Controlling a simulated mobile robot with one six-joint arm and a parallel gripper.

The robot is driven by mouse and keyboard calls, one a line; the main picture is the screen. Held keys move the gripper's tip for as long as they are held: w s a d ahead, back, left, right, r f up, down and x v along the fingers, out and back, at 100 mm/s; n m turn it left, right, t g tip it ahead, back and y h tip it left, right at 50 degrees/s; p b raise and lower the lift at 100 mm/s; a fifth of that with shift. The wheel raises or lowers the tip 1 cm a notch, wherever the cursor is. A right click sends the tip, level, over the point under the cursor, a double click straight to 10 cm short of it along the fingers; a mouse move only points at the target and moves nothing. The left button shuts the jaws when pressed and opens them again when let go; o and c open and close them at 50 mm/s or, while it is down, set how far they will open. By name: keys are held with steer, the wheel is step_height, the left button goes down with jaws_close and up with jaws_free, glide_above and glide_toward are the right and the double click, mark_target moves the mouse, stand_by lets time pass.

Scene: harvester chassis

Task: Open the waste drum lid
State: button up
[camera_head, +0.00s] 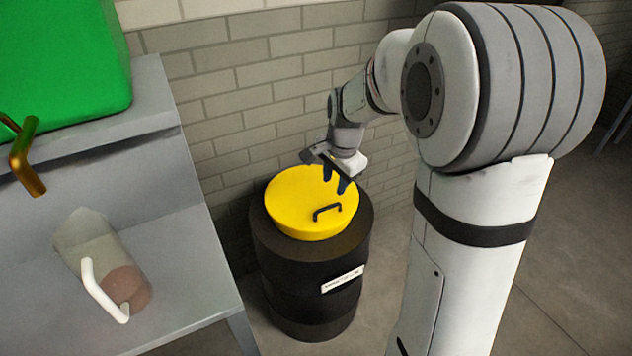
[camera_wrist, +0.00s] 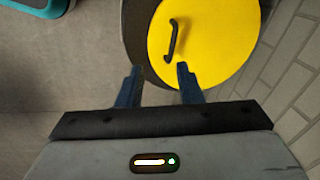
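The waste drum (camera_head: 310,290) is a black barrel with a white label on its side, standing on the floor by the brick wall. Its yellow lid (camera_head: 290,200) lies on top and carries a black handle (camera_head: 327,212). In the wrist view the lid (camera_wrist: 215,45) fills the upper right, with the handle (camera_wrist: 174,40) beyond my fingertips. My gripper (camera_head: 336,188) is above the lid, pointing down, behind the handle in the head view. In the wrist view its two blue fingers (camera_wrist: 159,70) are apart with nothing between them. The handle is not between the fingers.
A grey metal bench (camera_head: 180,250) stands left of the drum, bearing a clear container with a white handle (camera_head: 100,292) and a green box (camera_head: 60,60). A brick wall (camera_head: 240,90) is close behind the drum. Floor (camera_head: 560,270) at the right is clear.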

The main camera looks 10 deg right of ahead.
mark_target(328, 208)
steer(key=w+f+m+b, duration=0.1)
steer(key=w+f, duration=0.1)
steer(key=f, duration=0.2)
steer(key=w+f, duration=0.2)
steer(key=f, duration=0.3)
steer(key=w+f+m+b, duration=0.1)
steer(key=w+f, duration=0.1)
steer(key=f, duration=0.2)
steer(key=shift+a+f+m+b, duration=0.1)
steer(key=shift+f+m+b, duration=0.15)
steer(key=shift+m+b, duration=0.1)
jaws_close()
steer(key=shift+r, duration=0.1)
